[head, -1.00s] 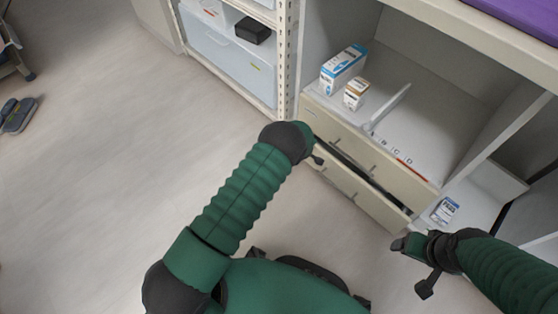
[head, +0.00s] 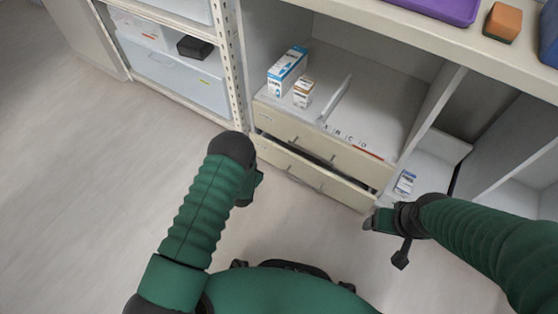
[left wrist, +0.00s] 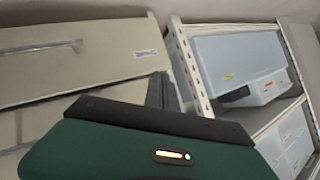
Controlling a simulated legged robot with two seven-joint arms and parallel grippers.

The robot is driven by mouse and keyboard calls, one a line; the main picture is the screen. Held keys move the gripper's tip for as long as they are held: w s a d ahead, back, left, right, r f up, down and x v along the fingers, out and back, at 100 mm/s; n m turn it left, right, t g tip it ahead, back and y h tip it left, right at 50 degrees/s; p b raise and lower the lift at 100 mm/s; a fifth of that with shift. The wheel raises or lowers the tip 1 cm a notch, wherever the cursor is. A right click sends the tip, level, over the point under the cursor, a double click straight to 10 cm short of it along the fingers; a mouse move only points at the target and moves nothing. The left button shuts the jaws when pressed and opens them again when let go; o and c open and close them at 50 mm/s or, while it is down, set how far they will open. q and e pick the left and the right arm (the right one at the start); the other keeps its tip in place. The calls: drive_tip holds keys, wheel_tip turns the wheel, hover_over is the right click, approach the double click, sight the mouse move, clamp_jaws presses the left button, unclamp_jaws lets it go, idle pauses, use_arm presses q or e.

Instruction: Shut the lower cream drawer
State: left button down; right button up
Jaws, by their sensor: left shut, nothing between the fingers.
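The lower cream drawer (head: 312,178) sits under the upper cream drawer (head: 325,148) in the cabinet. It stands out a little, with a dark gap above its front edge, clearest at the right. Its front and bar handle also show in the left wrist view (left wrist: 12,128), partly hidden by my gripper body. My left gripper (head: 252,190) is shut and empty, in front of and just left of the drawer's left end, apparently apart from it. Its fingers show in the left wrist view (left wrist: 160,90). My right gripper (head: 385,225) is right of the drawer's right end; its jaw opening is unclear.
A blue-white box (head: 287,72) and a small brown-white box (head: 303,94) stand on the surface above the drawers. A metal rack (head: 232,75) with clear bins adjoins at left. Another small box (head: 404,183) sits right of the drawers. The floor at left is clear.

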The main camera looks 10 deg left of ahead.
use_arm(q)
drive_tip(key=s+d+f+m+t+h+b, duration=0.25)
drive_tip(key=s+d+m+h, duration=0.5)
drive_tip(key=m, duration=1.05)
drive_tip(key=shift+g, duration=0.25)
drive_tip(key=b+x, duration=0.2)
drive_tip(key=x, duration=0.2)
drive_tip(key=b+x, duration=0.3)
drive_tip(key=x, duration=0.2)
drive_tip(key=r+b+x, duration=0.1)
drive_tip(key=b+x, duration=0.2)
drive_tip(key=x, duration=0.2)
drive_tip(key=shift+w+a, duration=0.1)
drive_tip(key=shift+w, duration=0.3)
drive_tip(key=shift+r, duration=0.15)
use_arm(e)
drive_tip(key=s+x, duration=0.2)
drive_tip(key=x, duration=0.9)
drive_tip(key=shift+s+f, duration=0.25)
drive_tip(key=shift+f, duration=0.2)
